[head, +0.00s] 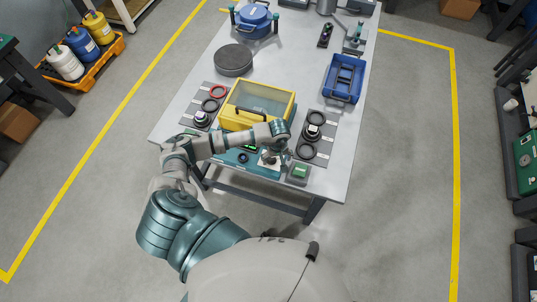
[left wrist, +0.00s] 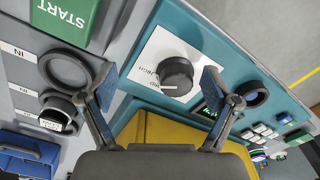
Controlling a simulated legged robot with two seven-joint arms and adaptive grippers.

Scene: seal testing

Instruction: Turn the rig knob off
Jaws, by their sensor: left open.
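The rig is a teal panel (head: 232,157) with a yellow, clear-lidded box (head: 258,104) behind it. In the left wrist view, the black round rig knob (left wrist: 176,75) sits on a white labelled plate (left wrist: 160,48). A short white line shows on the knob near its lower edge; the label is only partly legible. My left gripper (left wrist: 159,77) is open, its two fingers on either side of the knob, apparently with gaps. In the head view, my left gripper (head: 274,157) is over the plate and largely hides the knob. My right gripper is not in view.
A green START button (left wrist: 65,18) is beside the panel; its box shows in the head view (head: 299,173). Dark rings lie on the grey mat (head: 324,133) at right. A blue tray (head: 343,78) and a dark disc (head: 233,59) stand farther back.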

